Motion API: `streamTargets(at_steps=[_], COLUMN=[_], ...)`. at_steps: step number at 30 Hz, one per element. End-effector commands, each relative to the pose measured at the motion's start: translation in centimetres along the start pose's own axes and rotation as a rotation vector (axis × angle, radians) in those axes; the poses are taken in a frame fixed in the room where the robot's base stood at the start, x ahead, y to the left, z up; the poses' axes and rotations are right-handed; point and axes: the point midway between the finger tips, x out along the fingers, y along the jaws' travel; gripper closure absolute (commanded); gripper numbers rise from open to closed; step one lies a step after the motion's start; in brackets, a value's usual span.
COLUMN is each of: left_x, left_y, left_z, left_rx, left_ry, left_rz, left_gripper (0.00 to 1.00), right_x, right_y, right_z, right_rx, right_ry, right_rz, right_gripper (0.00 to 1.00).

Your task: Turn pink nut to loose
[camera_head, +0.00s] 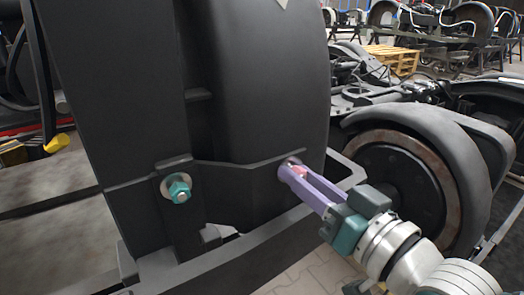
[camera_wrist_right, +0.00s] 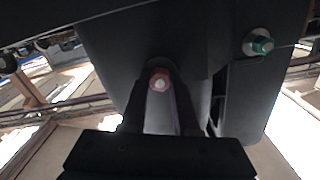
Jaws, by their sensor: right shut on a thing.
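The pink nut (camera_head: 299,169) sits on the dark bogie housing (camera_head: 255,85), partly hidden by the fingers. My right gripper (camera_head: 292,170) has purple fingers and reaches in from the lower right; it is shut on the pink nut. In the right wrist view the pink nut (camera_wrist_right: 159,82), with a pale bolt end in its middle, shows between the dark fingertips (camera_wrist_right: 160,85). My left gripper is not in view.
A teal nut (camera_head: 178,189) on a washer sits on the same housing to the left; it also shows in the right wrist view (camera_wrist_right: 262,45). A large wheel (camera_head: 390,175) stands to the right behind my right arm. A wooden pallet (camera_head: 392,58) lies in the background.

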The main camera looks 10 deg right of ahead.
Motion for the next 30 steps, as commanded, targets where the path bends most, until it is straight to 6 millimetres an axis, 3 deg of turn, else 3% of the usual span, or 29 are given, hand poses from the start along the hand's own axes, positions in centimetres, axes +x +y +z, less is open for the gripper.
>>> streamTargets(at_steps=[6, 7, 14, 23, 30], left_x=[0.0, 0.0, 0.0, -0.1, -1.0], left_y=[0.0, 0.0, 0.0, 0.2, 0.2], left_z=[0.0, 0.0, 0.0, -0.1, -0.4], left_rx=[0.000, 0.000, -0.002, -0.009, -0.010], left_ry=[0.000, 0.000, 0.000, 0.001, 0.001], left_rz=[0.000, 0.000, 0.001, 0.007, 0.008], left_gripper=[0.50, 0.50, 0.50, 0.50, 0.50], right_x=[0.0, 0.0, 0.0, -0.2, -3.9], right_y=[0.0, 0.0, 0.0, 0.0, 0.0], right_z=[0.0, 0.0, 0.0, 0.0, -0.1], right_rx=[0.002, 0.002, 0.002, 0.003, 0.002], right_ry=[0.000, 0.000, 0.000, -0.001, -0.004], right_rz=[0.001, 0.001, 0.000, 0.000, 0.001], right_gripper=[1.00, 0.69, 0.43, 0.41, 0.41])
